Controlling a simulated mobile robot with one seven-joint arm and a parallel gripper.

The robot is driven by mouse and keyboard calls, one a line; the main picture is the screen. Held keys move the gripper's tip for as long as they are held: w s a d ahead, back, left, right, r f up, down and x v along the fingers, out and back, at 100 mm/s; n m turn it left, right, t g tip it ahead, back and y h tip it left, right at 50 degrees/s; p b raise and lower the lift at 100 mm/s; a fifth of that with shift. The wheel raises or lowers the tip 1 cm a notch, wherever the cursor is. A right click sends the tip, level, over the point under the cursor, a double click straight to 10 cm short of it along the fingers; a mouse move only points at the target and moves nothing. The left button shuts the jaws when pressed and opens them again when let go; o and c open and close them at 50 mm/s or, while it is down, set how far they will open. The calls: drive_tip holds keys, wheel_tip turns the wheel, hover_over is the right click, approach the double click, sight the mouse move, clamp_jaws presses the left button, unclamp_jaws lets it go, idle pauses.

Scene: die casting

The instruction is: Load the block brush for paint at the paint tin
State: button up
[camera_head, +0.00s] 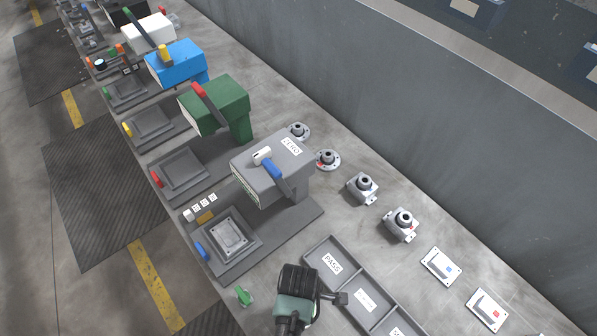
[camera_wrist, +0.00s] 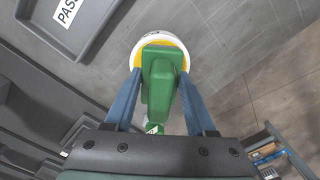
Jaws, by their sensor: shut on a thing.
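My gripper (camera_wrist: 160,76) shows in the wrist view with its two blue fingers on either side of the green block brush (camera_wrist: 161,95). It is shut on the brush. The paint tin (camera_wrist: 137,50) is a round white tin with yellow inside, right behind the brush in this view. The brush covers much of the tin's opening. I cannot tell whether the brush touches the paint. In the head view my wrist (camera_head: 296,306) is at the bottom centre and hides the fingers, the brush and the tin.
A grey tray marked PASS (camera_head: 317,248) lies beside my wrist. A small green item (camera_head: 243,297) is on the bench left of it. A grey machine (camera_head: 262,165) stands behind. Housings (camera_head: 401,224) and switch plates (camera_head: 441,266) lie to the right.

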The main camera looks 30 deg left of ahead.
drive_tip(key=shift+f+b, duration=0.35)
drive_tip(key=shift+f, duration=0.15)
idle(0.6)
drive_tip(key=shift+s+f, duration=0.1)
drive_tip(key=shift+f, duration=0.05)
idle(1.1)
wheel_tip(320, 180, up, 7)
drive_tip(key=p, duration=0.7)
drive_tip(key=shift+p, duration=0.4)
idle(0.5)
